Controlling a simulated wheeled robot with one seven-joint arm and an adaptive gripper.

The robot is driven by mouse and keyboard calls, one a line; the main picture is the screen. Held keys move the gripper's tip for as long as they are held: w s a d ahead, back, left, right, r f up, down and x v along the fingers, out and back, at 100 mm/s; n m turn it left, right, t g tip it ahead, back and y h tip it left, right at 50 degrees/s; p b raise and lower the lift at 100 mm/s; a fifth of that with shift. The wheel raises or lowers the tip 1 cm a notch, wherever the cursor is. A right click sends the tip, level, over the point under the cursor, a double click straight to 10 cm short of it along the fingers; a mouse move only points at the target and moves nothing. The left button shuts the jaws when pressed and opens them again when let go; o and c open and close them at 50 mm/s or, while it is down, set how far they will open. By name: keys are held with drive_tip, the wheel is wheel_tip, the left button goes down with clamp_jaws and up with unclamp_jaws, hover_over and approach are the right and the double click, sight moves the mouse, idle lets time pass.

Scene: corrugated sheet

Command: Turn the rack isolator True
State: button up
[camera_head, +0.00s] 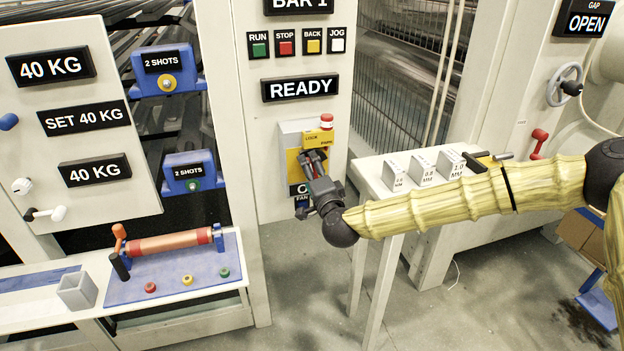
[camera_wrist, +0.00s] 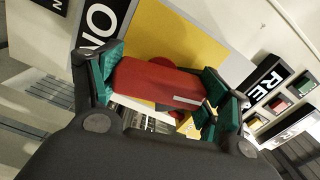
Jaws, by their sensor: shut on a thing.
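The rack isolator is a grey box (camera_head: 288,130) with a yellow plate (camera_wrist: 190,35) on the white column below the READY sign. Its red handle (camera_wrist: 155,84) lies between the green pads of my gripper (camera_wrist: 160,88) in the wrist view. My gripper (camera_head: 314,162) is shut on this handle. In the head view my gripper covers the handle and most of the plate. A black ON label (camera_wrist: 100,22) shows beside the plate in the wrist view. A yellow lock piece with a red top (camera_head: 327,120) sits at the box's upper right.
RUN, STOP, BACK and JOG buttons (camera_head: 297,42) and the READY sign (camera_head: 300,87) are above the isolator. A white stand (camera_head: 378,185) with several marked gauge blocks (camera_head: 422,168) is close on the right, under my arm. A blue-topped bench (camera_head: 150,290) is at lower left.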

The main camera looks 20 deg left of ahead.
drive_tip(key=shift+m+b, duration=0.6)
drive_tip(key=shift+m, duration=0.5)
drive_tip(key=o, duration=1)
drive_tip(key=v, duration=1.2)
